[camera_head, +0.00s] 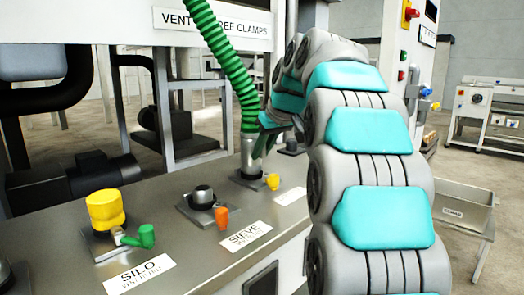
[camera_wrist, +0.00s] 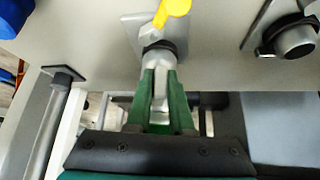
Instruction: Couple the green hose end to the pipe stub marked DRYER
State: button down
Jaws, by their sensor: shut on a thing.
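The green ribbed hose (camera_head: 222,60) hangs down to a grey metal hose end (camera_head: 247,152). This end stands upright over the third pipe stub, whose square base plate (camera_head: 240,182) has a yellow lever (camera_head: 272,181). Whether the end is seated on the stub or just above it I cannot tell. My gripper (camera_head: 264,138) is at the hose end, partly hidden by my arm. In the wrist view its green fingers (camera_wrist: 160,95) are shut on the grey metal end (camera_wrist: 160,88), below a dark collar (camera_wrist: 160,46) and yellow lever (camera_wrist: 173,10). The word DRYER is not readable.
The SILO stub wears a yellow cap (camera_head: 105,209) with a green lever (camera_head: 145,236). The SIEVE stub (camera_head: 202,195) is bare-topped with an orange lever (camera_head: 222,217). A white sign beam (camera_head: 215,38) is behind the hose.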

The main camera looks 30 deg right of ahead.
jog(key=shift+f, duration=0.15)
dwell(0.3)
jog(key=c, duration=0.7)
grip_release()
jog(key=shift+f, duration=0.1)
jog(key=v, duration=0.8)
jog(key=shift+w, duration=0.1)
